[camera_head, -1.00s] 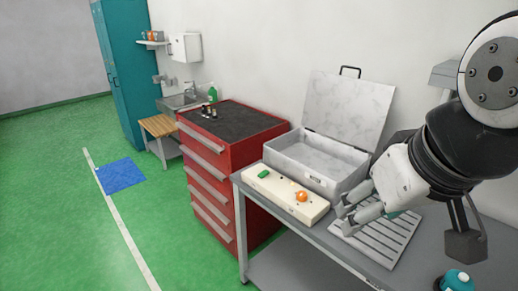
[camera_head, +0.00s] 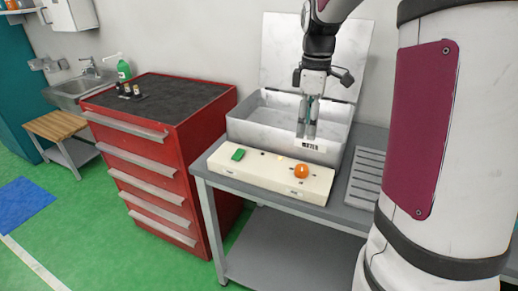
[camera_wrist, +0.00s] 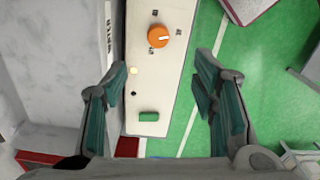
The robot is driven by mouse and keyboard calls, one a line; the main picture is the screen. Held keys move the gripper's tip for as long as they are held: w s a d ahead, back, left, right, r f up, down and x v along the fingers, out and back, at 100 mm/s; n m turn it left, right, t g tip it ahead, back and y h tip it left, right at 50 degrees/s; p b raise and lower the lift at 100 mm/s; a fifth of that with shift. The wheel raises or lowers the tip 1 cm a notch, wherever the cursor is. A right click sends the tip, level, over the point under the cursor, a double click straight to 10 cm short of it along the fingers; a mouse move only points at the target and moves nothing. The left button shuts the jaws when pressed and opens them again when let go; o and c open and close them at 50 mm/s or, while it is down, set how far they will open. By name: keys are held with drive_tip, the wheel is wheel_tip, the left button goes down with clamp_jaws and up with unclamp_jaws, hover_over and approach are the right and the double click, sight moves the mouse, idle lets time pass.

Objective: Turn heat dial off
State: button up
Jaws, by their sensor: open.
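The heat dial is an orange round knob (camera_head: 301,171) on the right part of a cream control panel (camera_head: 262,181). It also shows in the wrist view as an orange knob (camera_wrist: 158,36) with a dark pointer mark. A green rectangular switch (camera_head: 238,154) sits at the panel's left end, and a small light glows near the middle. My gripper (camera_head: 307,132) points down over the front of the grey bath, behind the panel and above the dial. In the wrist view its two teal-padded fingers (camera_wrist: 158,100) are apart, with nothing between them. The dial is not touched.
An open grey water bath (camera_head: 248,131) with a raised lid stands behind the panel. A slatted grey rack (camera_head: 366,170) lies right of it on the grey table (camera_head: 222,184). A red drawer cabinet (camera_head: 182,157) stands left.

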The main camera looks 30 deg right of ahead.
sight(302, 167)
wheel_tip(302, 167, down, 14)
drive_tip(key=shift+w+d+f+b, duration=0.1)
drive_tip(key=shift+w+b, duration=0.05)
drive_tip(key=shift+b, duration=0.15)
idle(0.4)
drive_tip(key=c, duration=1.2)
